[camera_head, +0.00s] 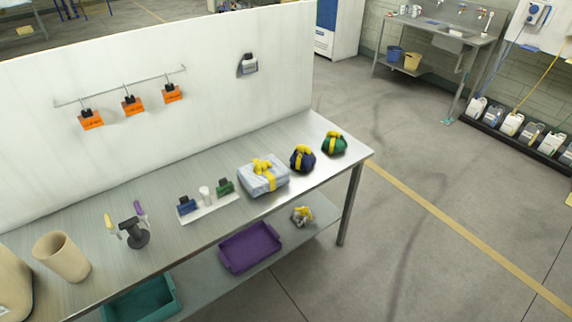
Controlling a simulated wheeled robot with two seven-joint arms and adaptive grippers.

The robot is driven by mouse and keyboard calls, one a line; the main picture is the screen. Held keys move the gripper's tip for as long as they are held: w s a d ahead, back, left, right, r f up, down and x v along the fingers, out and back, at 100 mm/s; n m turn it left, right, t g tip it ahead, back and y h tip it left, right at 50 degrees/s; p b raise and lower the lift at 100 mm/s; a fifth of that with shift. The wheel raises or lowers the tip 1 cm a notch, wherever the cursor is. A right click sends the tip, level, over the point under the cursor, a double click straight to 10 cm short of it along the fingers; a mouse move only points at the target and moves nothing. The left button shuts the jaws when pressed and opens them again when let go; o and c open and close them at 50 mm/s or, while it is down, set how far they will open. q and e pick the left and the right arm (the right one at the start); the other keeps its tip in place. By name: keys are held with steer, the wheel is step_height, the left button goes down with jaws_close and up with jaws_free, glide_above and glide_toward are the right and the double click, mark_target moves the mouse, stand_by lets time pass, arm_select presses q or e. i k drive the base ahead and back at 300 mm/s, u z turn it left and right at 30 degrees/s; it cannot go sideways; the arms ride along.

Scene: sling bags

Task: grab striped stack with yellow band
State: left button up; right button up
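A pale blue-grey folded stack (251,182) lies on the metal table, right of its middle. A yellow band with a bulky knot on top goes around it. Stripes on it are too fine to make out clearly. To its right, close by, sit a dark navy bundle (296,163) and a green bundle (341,147), each with a yellow band. The stack's underside and far side are hidden. Neither of my grippers is in view, and nothing touches the stack.
Left of the stack are a white tray (216,212) with small items, a black stand (137,238) and a beige cup (62,257). A white panel (200,110) rises behind the table. Purple (250,247) and teal (142,300) bins sit on the lower shelf.

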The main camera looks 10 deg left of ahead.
mark_target(263, 174)
steer(key=u, duration=0.25)
steer(key=i, duration=0.65)
steer(key=u, duration=0.55)
